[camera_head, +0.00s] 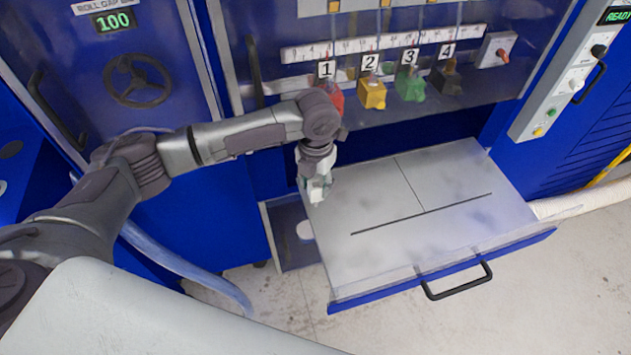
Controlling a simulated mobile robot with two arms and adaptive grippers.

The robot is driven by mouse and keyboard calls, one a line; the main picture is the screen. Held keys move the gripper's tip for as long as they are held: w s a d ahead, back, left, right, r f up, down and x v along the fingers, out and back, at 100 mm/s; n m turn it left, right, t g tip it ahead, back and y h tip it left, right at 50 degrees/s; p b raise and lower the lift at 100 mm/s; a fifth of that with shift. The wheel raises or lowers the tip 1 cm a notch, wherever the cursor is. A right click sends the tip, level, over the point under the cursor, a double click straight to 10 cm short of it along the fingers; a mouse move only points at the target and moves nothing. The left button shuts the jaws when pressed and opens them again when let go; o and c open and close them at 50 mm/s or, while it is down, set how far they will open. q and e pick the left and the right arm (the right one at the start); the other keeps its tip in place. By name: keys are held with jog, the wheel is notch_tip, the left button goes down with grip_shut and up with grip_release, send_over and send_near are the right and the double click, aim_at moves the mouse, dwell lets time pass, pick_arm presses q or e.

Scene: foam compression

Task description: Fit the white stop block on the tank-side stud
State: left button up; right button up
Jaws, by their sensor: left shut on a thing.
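My left arm reaches in from the left, and its gripper (317,198) points down over the left back part of the grey drawer top. The gripper is shut on a small white piece (318,188), which looks like the white stop block; the fingers hide much of it. I cannot tell whether it touches the surface below. I cannot make out the tank-side stud. My right gripper is not in view.
The pulled-out drawer (440,240) has a dark slot and a black handle (458,281). Red (333,97), yellow (372,93), green (410,84) and black (446,77) blocks line the machine front.

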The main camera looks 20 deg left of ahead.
aim_at(316, 192)
pick_arm(q)
jog(key=shift+f, duration=0.25)
dwell(0.3)
jog(key=shift+f+b, duration=0.75)
jog(key=shift+f, duration=0.75)
jog(key=o, duration=1.4)
jog(key=shift+c, duration=0.2)
notch_tip(316, 192, up, 12)
